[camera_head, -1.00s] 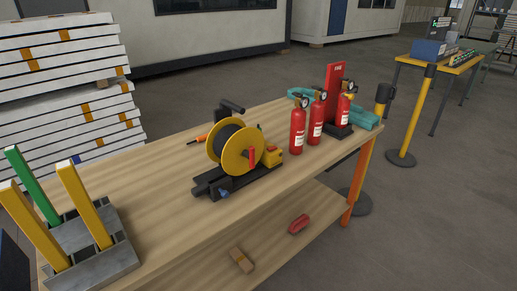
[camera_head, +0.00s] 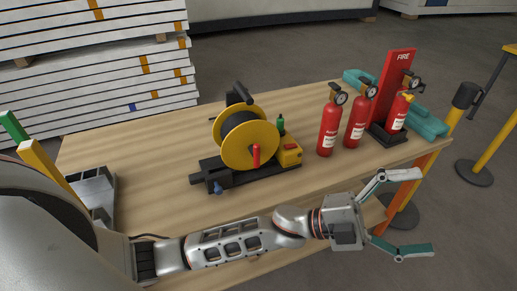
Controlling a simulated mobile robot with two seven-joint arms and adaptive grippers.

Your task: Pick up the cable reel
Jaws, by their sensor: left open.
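The cable reel (camera_head: 262,142) has yellow flanges with dark cable wound between them. It stands upright on a black stand (camera_head: 240,178) in the middle of the wooden table, with a red handle on its near face. My left gripper (camera_head: 420,212) is open and empty at the right, near the table's front right edge. Its fingers point right, away from the reel, and it is well apart from it. My left arm stretches across the front of the table, below the reel in the picture. My right gripper is not in view.
Red fire extinguishers (camera_head: 329,128) stand right of the reel, by a red fire sign stand (camera_head: 396,80). A teal object (camera_head: 428,124) lies behind them. A grey block with posts (camera_head: 96,190) is at the left. The tabletop (camera_head: 140,140) behind and left of the reel is clear.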

